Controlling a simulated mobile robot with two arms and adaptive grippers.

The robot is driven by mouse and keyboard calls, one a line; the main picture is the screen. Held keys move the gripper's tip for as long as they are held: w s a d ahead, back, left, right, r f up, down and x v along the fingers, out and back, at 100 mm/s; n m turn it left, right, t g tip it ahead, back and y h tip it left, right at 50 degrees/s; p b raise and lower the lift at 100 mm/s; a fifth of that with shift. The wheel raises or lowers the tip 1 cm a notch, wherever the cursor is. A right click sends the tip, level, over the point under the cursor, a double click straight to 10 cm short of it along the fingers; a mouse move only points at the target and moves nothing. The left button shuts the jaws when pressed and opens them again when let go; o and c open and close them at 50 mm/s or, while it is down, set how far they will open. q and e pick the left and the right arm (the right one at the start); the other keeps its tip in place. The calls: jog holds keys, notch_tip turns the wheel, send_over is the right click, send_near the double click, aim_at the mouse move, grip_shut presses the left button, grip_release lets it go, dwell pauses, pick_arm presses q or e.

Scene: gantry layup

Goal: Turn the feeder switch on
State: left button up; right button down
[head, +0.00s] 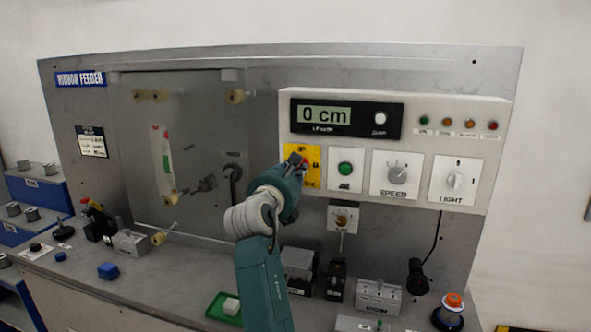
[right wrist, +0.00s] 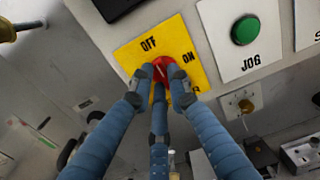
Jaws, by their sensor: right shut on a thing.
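The feeder switch is a red rotary knob on a yellow plate (head: 317,153) at the left end of the white control panel. In the right wrist view the plate (right wrist: 133,54) reads OFF at upper left and ON at right, and the red knob (right wrist: 160,63) shows between my fingers. My right gripper (head: 301,162) is at the plate, covering much of it. In the right wrist view its blue fingers (right wrist: 164,80) are shut on the knob. The knob's pointing direction is hard to tell behind the fingers. My left gripper is not in view.
Right of the switch are a green JOG button (head: 345,168), a SPEED dial (head: 397,174) and a LIGHT switch (head: 455,181). Above, a display (head: 326,114) reads 0 cm.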

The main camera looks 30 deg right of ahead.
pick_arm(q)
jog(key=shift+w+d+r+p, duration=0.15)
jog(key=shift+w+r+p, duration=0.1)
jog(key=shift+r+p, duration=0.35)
pick_arm(e)
jog(key=m, duration=1.8)
jog(key=shift+s+d+r, duration=0.2)
jog(key=shift+s+r, duration=0.05)
jog(key=shift+s, duration=0.05)
jog(key=shift+r, duration=0.1)
